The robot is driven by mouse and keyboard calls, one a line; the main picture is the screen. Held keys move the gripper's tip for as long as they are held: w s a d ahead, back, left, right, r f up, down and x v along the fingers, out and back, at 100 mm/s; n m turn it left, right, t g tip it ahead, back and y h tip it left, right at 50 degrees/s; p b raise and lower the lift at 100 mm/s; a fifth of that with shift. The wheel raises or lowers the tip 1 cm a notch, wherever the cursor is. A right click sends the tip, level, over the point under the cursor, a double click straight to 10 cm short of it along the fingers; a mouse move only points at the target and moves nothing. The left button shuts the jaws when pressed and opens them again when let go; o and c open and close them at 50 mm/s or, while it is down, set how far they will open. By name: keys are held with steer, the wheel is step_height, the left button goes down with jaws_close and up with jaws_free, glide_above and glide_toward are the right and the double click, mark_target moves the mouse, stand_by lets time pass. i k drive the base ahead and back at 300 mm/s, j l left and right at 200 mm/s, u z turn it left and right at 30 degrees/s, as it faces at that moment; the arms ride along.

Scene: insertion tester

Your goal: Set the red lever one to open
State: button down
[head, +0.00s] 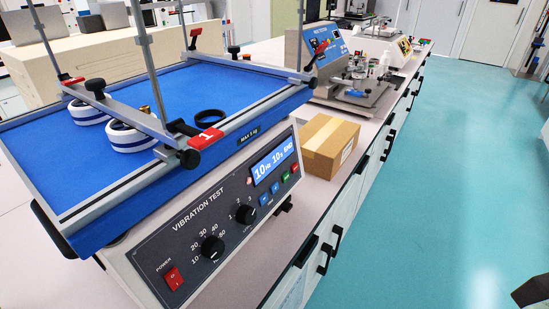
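The red lever one (206,138), marked with a white "1", is at the near right end of a grey clamp bar (128,112). The bar lies across the blue tray (185,85) of the vibration tester (215,215). The lever lies low, roughly along the tray's front rail, beside black knobs. Whether this is its open or closed position I cannot tell. Another red lever (72,81) shows at the bar's far left end. My gripper's fingertips are not visible.
White rings with blue bands (133,137) and a black ring (210,117) sit on the tray. Upright rods (147,60) rise by the bars. A cardboard box (330,146) stands right of the tester. The turquoise floor (440,180) is clear. A dark shape intrudes at the lower right edge.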

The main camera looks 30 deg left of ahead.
mark_target(200, 140)
steer(key=k+u, duration=0.1)
steer(key=u, duration=0.35)
steer(key=k+u, duration=0.1)
steer(key=u, duration=0.35)
steer(key=k+j+u, duration=0.1)
steer(key=u, duration=0.35)
